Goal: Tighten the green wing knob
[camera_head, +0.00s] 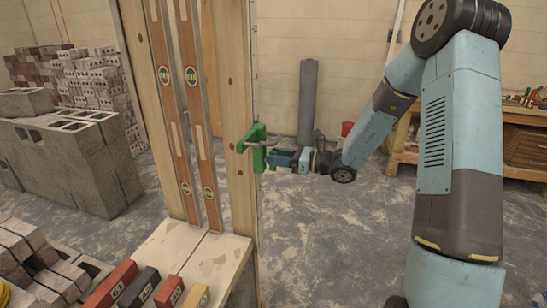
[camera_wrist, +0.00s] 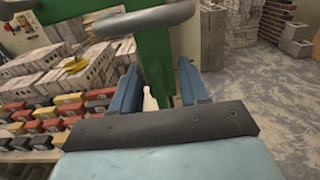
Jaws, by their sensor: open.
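A green fitting (camera_head: 257,138) with a grey bar across it is fixed to the upright wooden post (camera_head: 235,90). I take the green wing knob to be part of it, but its wings do not show clearly. In the wrist view, green surface (camera_wrist: 157,60) reaches down between my fingers, and a grey rounded bar (camera_wrist: 148,17) crosses above. My gripper (camera_head: 277,157) is at the right of the fitting, level with its lower part. Its blue fingers are apart in the wrist view (camera_wrist: 161,85), one on each side of the green part. I cannot tell whether they touch it.
Two long wooden levels (camera_head: 180,100) lean upright beside the post on a pale bench (camera_head: 190,245). Grey blocks (camera_head: 65,165) and bricks stand at the left. A grey roll (camera_head: 308,95) stands by the wall. A wooden workbench (camera_head: 405,150) is at the right. Floor between is open.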

